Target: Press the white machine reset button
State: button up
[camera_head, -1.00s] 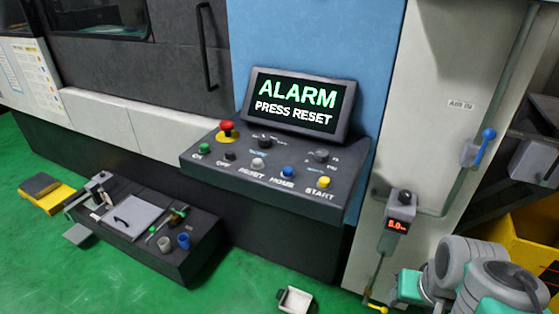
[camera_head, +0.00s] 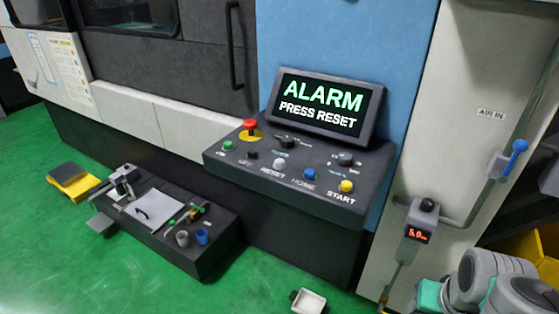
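The white-grey reset button (camera_head: 280,163) sits in the front row of the dark control panel (camera_head: 262,185), above the printed word RESET. A black button (camera_head: 251,155) is to its left and a blue HOME button (camera_head: 309,174) to its right. The screen (camera_head: 323,104) above the panel reads ALARM, PRESS RESET. My gripper is not in view. Part of my arm (camera_head: 485,285) shows at the lower right, apart from the panel.
A red emergency knob (camera_head: 250,126), a green button (camera_head: 228,144), a yellow START button (camera_head: 346,186) and dark knobs share the panel. A low dark bench (camera_head: 205,262) with tools stands at lower left. A gauge (camera_head: 418,225) hangs on the white column.

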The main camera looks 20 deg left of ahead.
grip_shut()
dwell(0.3)
dwell(1.1)
